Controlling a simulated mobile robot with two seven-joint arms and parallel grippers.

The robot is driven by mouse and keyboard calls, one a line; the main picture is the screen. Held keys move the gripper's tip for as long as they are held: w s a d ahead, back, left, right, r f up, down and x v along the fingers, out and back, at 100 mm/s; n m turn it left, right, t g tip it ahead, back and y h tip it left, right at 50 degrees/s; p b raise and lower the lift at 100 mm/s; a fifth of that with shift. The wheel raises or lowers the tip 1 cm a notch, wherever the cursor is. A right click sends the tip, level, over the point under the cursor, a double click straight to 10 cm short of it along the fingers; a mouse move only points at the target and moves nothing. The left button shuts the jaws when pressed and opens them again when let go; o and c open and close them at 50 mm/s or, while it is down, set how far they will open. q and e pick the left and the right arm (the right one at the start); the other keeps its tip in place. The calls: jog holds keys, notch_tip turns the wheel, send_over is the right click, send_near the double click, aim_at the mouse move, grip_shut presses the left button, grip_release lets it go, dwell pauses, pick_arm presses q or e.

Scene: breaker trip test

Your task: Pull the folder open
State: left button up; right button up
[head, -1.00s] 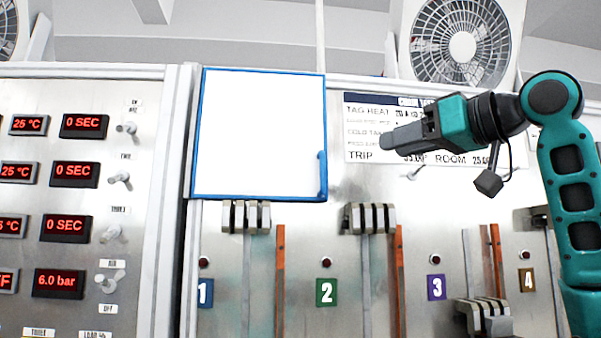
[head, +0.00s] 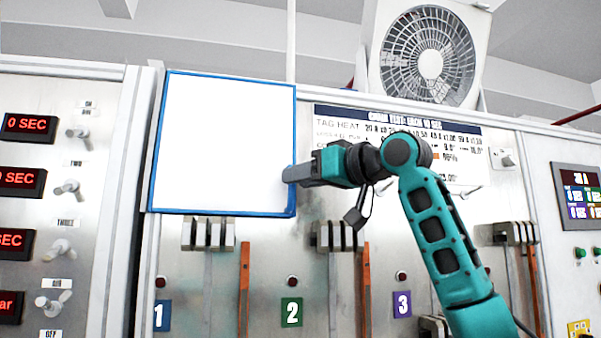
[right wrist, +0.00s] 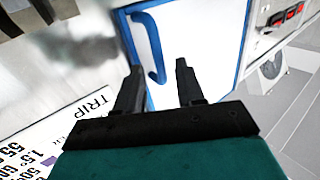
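The folder (head: 222,140) is a white panel with a blue frame, mounted flat and closed on the upper left of the metal cabinet front. Its blue handle (right wrist: 152,48) shows in the right wrist view, upright near the folder's edge; in the head view my gripper hides most of it. My right gripper (head: 288,174) is at the folder's right edge in the head view. My left gripper is not in view.
A printed sign (head: 460,150) is on the cabinet right of the folder, partly behind my arm. Below are numbered plates, orange strips and grey lever blocks (head: 208,233). A panel with red displays and knobs (head: 75,187) stands at left. A fan (head: 428,60) sits above.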

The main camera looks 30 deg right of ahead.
jog(key=shift+w+a, duration=0.15)
jog(key=shift+w, duration=0.3)
grip_shut()
dwell(0.5)
